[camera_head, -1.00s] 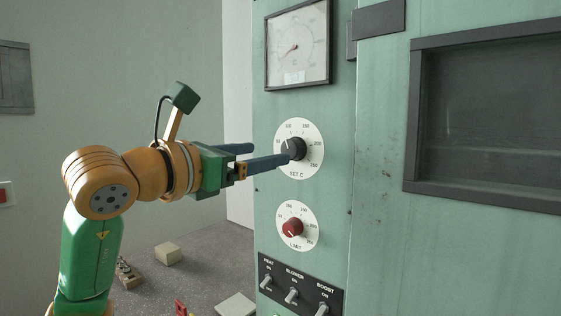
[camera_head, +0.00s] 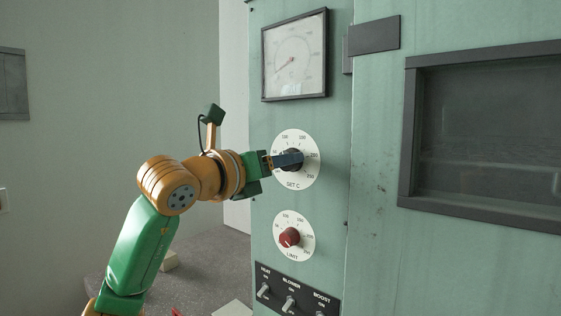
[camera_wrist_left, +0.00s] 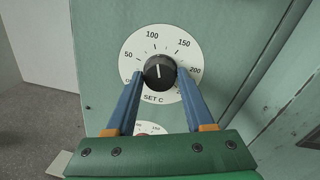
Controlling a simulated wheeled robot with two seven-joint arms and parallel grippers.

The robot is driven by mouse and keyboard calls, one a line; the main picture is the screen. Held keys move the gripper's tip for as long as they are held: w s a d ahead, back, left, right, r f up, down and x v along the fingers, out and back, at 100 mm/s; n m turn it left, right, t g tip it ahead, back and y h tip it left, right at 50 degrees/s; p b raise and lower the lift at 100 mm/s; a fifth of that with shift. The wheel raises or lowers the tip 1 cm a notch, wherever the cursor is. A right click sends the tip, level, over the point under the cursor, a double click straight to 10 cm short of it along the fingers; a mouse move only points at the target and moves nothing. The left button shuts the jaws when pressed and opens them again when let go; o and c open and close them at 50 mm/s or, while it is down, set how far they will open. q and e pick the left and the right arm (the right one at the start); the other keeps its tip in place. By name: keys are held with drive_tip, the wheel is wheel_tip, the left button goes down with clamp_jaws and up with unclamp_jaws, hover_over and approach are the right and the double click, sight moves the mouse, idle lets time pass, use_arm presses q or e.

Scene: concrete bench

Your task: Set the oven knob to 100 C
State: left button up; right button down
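The black oven knob (camera_head: 291,153) sits on a white round dial marked SET C (camera_head: 308,172) on the green oven panel. In the left wrist view the black knob (camera_wrist_left: 160,72) shows a white line running roughly up and down, near the direction of the 100 mark; which end is the pointer is hard to tell. My left gripper (camera_head: 297,158) is at the knob. In the wrist view its blue fingers (camera_wrist_left: 160,73) stand apart on either side of the knob, with slight gaps seemingly left. One finger hides part of the knob in the head view. My right gripper is not in view.
A red LIMIT knob (camera_head: 289,237) is below, with a switch plate (camera_head: 290,289) under it. A gauge (camera_head: 295,55) is above. A dark oven window (camera_head: 490,135) is to the right.

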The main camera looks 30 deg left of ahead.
use_arm(q)
drive_tip(key=c, duration=0.7)
drive_tip(key=shift+n, duration=0.5)
clamp_jaws()
drive_tip(key=o, duration=1.3)
unclamp_jaws()
drive_tip(key=shift+c, duration=0.2)
drive_tip(key=s+b, duration=0.2)
drive_tip(key=s, duration=0.5)
drive_tip(key=shift+a, duration=0.15)
